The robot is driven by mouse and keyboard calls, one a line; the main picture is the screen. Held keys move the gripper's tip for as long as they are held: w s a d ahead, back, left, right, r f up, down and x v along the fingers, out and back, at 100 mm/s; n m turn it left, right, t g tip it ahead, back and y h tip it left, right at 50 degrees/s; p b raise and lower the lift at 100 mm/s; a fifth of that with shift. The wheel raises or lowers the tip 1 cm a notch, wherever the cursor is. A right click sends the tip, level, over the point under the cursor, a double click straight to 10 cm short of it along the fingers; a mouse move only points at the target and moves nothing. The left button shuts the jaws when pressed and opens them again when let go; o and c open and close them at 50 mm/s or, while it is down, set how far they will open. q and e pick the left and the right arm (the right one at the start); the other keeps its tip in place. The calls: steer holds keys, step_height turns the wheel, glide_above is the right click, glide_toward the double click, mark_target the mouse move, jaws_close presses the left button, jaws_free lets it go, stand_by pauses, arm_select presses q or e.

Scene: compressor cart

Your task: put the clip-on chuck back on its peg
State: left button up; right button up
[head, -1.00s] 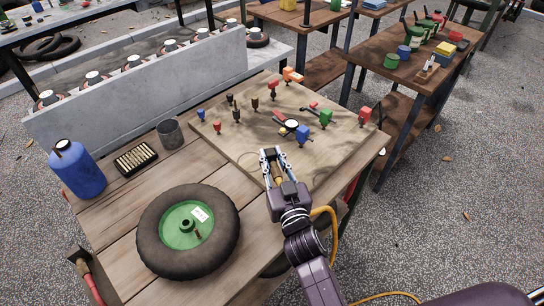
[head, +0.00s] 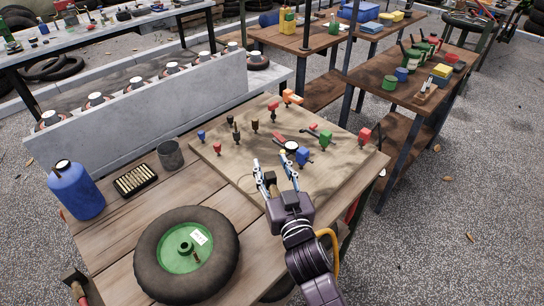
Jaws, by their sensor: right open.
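My right gripper (head: 272,163) is open, its two fingers spread over the near part of the wooden board (head: 323,190). A small dark piece (head: 270,178) shows between the fingers. I cannot tell whether it is the clip-on chuck, or whether it touches the board. Several small fittings stand on the board, among them dark ones (head: 236,138) at the left and a blue one (head: 304,156) right of the gripper. A round gauge (head: 291,147) lies just beyond the right fingertip. Which peg belongs to the chuck is not clear. My left gripper is out of view.
A wheel with a green hub (head: 186,252) lies at the front of the bench. A blue bottle (head: 76,190), a case of brass pieces (head: 136,181) and a grey cup (head: 170,154) stand at the left. A grey wall (head: 150,110) runs behind.

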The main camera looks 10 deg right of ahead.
mark_target(272, 184)
steer(key=shift+r, duration=2.4)
